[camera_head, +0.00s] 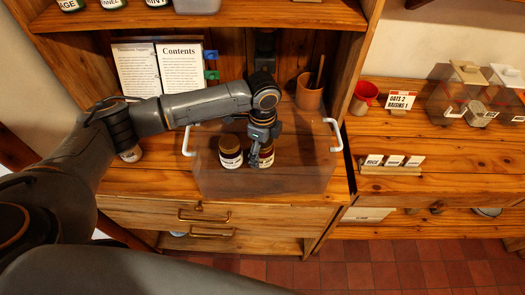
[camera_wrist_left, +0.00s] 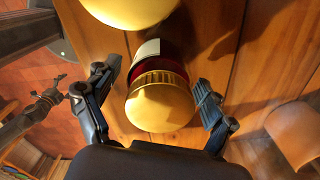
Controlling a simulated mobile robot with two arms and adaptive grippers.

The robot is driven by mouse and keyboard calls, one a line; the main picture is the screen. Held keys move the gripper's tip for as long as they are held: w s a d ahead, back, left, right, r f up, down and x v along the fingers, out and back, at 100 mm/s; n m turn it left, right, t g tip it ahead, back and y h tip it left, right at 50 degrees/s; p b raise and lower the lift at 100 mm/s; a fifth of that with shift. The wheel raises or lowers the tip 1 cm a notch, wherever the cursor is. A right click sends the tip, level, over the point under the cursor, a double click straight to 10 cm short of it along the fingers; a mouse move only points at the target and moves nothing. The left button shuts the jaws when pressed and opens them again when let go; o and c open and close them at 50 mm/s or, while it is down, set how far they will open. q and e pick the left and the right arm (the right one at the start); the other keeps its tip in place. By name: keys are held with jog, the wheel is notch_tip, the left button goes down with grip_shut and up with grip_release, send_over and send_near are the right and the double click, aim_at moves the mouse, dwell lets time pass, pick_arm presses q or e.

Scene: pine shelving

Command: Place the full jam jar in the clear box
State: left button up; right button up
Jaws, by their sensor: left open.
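The clear box (camera_head: 300,178) with white handles stands on the wooden counter. Two jars with gold lids show within its outline: one on the left (camera_head: 231,152) and one on the right (camera_head: 267,156). My left gripper (camera_head: 255,158) reaches down from above at the right jar and partly hides it. A dark arm, apparently my right one (camera_wrist_left: 42,105), shows small there.
An open book (camera_head: 160,68) stands at the back left. A brown pot (camera_head: 309,95) stands behind the box. Another jar (camera_head: 131,154) is left of the box, partly behind my arm. Shelf uprights and an upper shelf (camera_head: 270,14) frame the space. Small cards (camera_head: 392,162) stand to the right.

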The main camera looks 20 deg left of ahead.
pick_arm(q)
notch_tip(320, 180, up, 11)
jog(key=b, duration=0.2)
jog(key=shift+r+b, duration=0.1)
jog(key=shift+b, duration=0.2)
